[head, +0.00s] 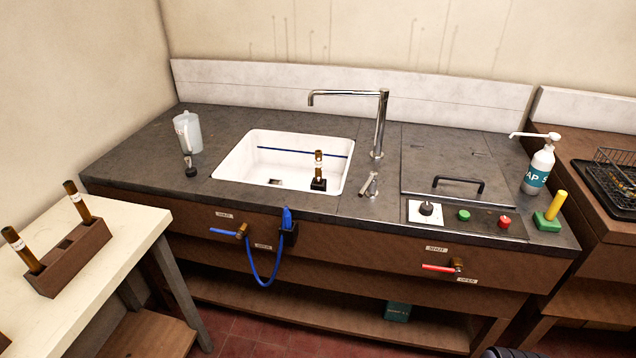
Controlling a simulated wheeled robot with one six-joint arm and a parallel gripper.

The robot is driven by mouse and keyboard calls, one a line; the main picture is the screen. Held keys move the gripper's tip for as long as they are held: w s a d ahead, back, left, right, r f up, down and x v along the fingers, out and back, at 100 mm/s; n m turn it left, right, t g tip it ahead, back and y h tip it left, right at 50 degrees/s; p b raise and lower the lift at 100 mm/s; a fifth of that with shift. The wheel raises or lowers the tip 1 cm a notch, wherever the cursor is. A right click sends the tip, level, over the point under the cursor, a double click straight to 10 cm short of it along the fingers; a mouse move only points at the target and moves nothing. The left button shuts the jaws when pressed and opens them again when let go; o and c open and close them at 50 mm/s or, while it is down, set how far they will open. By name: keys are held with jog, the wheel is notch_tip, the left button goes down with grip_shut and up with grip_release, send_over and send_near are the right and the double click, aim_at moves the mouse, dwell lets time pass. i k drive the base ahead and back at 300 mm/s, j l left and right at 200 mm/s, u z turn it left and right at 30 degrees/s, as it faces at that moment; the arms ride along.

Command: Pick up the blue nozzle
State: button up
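The blue nozzle (287,217) stands upright in a small black holder (288,235) on the front edge of the grey counter, below the sink. A blue hose (268,283) hangs in a loop from it and runs up toward the blue-handled valve (241,231) on its left. Nothing covers the nozzle from this side. My gripper is not in view; only a dark shape that I cannot make out shows at the bottom edge, right of centre.
A white sink (225,165) holds a brown-and-black upright piece (318,170). A tap (380,120), clear jug (188,130), lidded panel (455,160) and soap bottle (541,165) are around it. A red-handled valve (440,268) is at right. A pale table (130,225) stands at left. Floor shows in front.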

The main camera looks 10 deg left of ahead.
aim_at(288, 217)
jog(key=j, duration=0.65)
jog(key=i+j, duration=0.15)
jog(key=j, duration=1.15)
jog(key=i, duration=0.05)
